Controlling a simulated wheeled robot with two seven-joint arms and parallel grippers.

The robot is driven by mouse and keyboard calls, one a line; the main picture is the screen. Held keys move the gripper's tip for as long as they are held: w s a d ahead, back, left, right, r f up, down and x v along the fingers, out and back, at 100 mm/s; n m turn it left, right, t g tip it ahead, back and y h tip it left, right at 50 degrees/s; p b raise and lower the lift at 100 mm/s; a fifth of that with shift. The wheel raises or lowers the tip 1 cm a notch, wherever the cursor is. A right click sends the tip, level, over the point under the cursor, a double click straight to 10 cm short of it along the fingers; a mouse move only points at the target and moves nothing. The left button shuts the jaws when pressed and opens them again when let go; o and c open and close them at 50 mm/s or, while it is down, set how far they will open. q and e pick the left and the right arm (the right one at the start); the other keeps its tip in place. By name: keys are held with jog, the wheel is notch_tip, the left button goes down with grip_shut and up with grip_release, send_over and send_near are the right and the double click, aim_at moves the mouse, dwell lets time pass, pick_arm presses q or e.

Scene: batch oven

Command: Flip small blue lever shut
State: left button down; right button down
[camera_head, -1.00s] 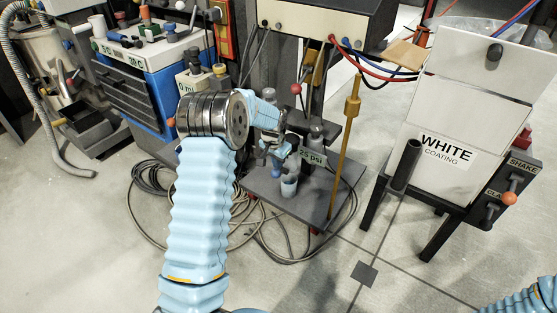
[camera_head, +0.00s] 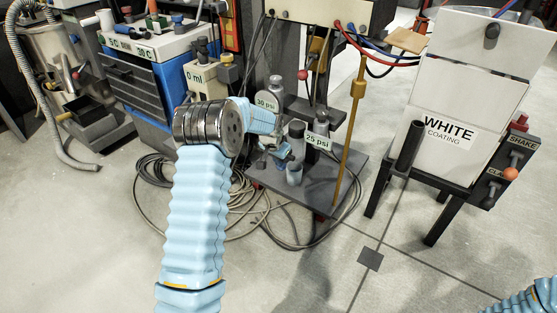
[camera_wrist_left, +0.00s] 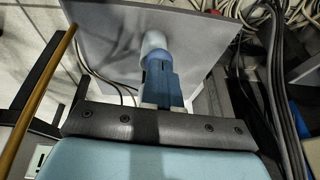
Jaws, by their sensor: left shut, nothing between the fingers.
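My left gripper (camera_head: 286,157) is shut and empty in the head view, low in front of the grey stand in the middle. It is close to a small pale cup (camera_head: 294,174), but I cannot tell whether they touch. In the left wrist view the shut blue fingers (camera_wrist_left: 160,84) point at the pale round top of the cup (camera_wrist_left: 153,45). I cannot make out a small blue lever for certain; the fingers and arm hide part of that area. My right gripper is out of view; only its sleeve shows at the bottom right corner.
The stand's grey base plate (camera_head: 335,178) carries bottles by the 30 psi label (camera_head: 266,101) and the 25 psi label (camera_head: 317,142). A brass rod (camera_head: 352,130) rises at its right. Loose cables (camera_head: 150,205) lie left. The white coating bin (camera_head: 455,95) stands right.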

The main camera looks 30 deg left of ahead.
pick_arm(q)
jog(key=shift+s+f+b, duration=0.25)
jog(key=shift+f+b, duration=0.1)
jog(key=shift+f, duration=0.45)
jog(key=shift+s+f+b, duration=0.2)
jog(key=shift+f+b, duration=0.2)
jog(key=shift+f, duration=0.45)
jog(key=shift+s+f+b, duration=0.25)
jog(key=shift+f+b, duration=0.1)
jog(key=shift+f, duration=0.45)
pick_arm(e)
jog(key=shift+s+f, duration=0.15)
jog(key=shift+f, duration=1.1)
pick_arm(q)
jog(key=shift+f, duration=0.1)
